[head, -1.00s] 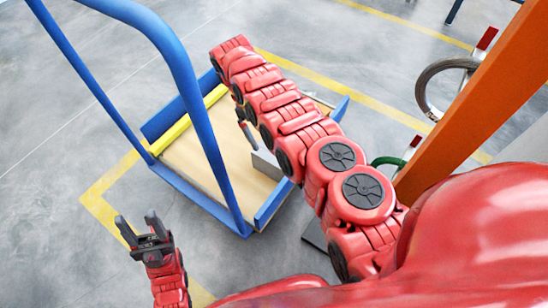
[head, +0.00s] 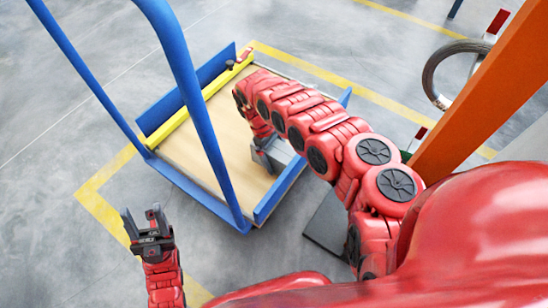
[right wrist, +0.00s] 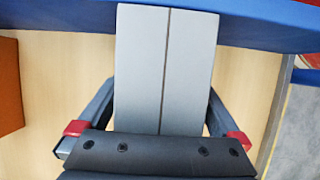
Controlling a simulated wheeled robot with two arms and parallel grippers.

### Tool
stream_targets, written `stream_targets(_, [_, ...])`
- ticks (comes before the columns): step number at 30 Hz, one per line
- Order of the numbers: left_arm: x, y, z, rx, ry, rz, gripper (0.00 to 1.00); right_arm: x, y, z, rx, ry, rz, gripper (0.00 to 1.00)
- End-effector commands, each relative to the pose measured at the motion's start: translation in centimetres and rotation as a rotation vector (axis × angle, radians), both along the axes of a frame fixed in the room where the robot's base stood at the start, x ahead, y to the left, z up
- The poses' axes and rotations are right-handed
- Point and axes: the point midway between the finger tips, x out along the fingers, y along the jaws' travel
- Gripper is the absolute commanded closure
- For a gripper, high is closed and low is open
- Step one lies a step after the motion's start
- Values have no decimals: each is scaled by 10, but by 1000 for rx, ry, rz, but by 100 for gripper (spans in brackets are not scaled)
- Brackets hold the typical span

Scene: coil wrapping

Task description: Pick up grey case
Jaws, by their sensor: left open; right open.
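The grey case (head: 285,154) lies on the wooden bed of the blue cart, partly hidden by my right arm in the head view. In the right wrist view the grey case (right wrist: 165,65) is a light block with a seam along its middle. My right gripper (right wrist: 162,105) is open, with one finger on each side of the case; I cannot tell if they touch it. My left gripper (head: 141,215) is open and empty, in front of the cart at the left.
The blue cart (head: 190,190) has a tall handle frame and raised blue edges. A yellow bar (head: 190,108) lies along its left side. An orange-brown block (right wrist: 9,85) shows at the left in the right wrist view. An orange post (head: 485,95) stands at the right.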

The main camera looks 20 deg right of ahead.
Motion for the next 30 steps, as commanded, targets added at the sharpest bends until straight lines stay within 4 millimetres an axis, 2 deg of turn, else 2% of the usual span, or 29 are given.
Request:
stream_targets(29, [0, 0, 0, 1, 1, 0, 50, 0, 0, -4, -1, -1, 2, 0])
stream_targets(30, [0, 0, -1, 1, 1, 0, 50, 0, 0, -4, -1, -1, 2, 7])
